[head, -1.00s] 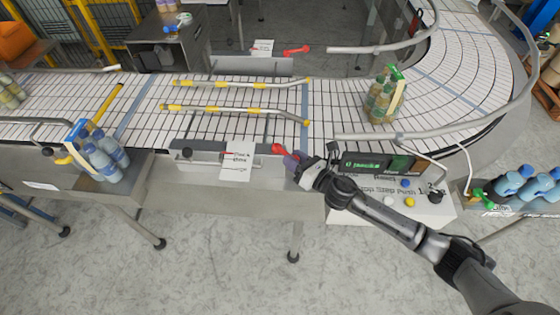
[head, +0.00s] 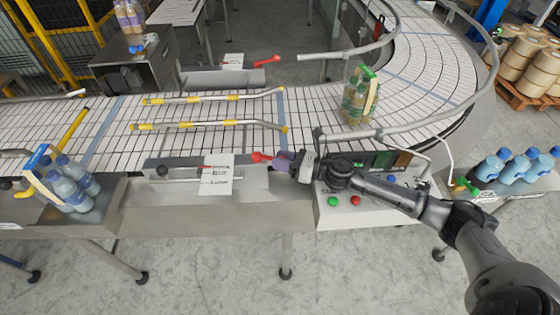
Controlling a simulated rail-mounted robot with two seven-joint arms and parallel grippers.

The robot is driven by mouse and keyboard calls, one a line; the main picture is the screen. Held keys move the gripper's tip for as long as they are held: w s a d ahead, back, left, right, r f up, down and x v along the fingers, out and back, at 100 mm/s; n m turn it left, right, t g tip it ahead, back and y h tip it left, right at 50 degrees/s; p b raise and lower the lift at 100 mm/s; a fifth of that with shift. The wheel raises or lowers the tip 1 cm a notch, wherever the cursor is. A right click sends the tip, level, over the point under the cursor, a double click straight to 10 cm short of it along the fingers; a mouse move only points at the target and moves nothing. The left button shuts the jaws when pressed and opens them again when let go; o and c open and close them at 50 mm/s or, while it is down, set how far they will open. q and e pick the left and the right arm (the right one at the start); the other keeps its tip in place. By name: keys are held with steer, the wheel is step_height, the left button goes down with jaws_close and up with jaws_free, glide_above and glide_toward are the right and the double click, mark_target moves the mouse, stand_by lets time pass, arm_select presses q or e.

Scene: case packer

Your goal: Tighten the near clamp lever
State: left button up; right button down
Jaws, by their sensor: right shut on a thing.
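The near clamp lever (head: 259,157) is red and sits at the right end of the near clamp bracket, on the front side of the conveyor. My right gripper (head: 284,162) comes in from the right and is shut on the lever's outer end, which its jaws hide. The red part by the pivot stays visible to the left of the jaws. The far clamp lever (head: 267,61), also red, stands on the far side with nothing touching it. My left gripper is not in view.
A white card (head: 216,174) hangs on the near bracket. Yellow-banded guide rails (head: 205,125) cross the conveyor (head: 110,150). A bottle pack (head: 360,95) stands on the belt. A control box with buttons (head: 355,201) lies below my right forearm. Blue bottles (head: 487,167) stand at right.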

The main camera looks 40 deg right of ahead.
steer(key=c, duration=0.8)
jaws_free()
steer(key=shift+s+d+f, duration=0.1)
steer(key=shift+s+d, duration=0.15)
steer(key=shift+s, duration=0.15)
steer(key=b+v, duration=0.3)
steer(key=v, duration=0.9)
steer(key=shift+s+d, duration=0.15)
steer(key=shift+s, duration=0.25)
steer(key=shift+c, duration=0.4)
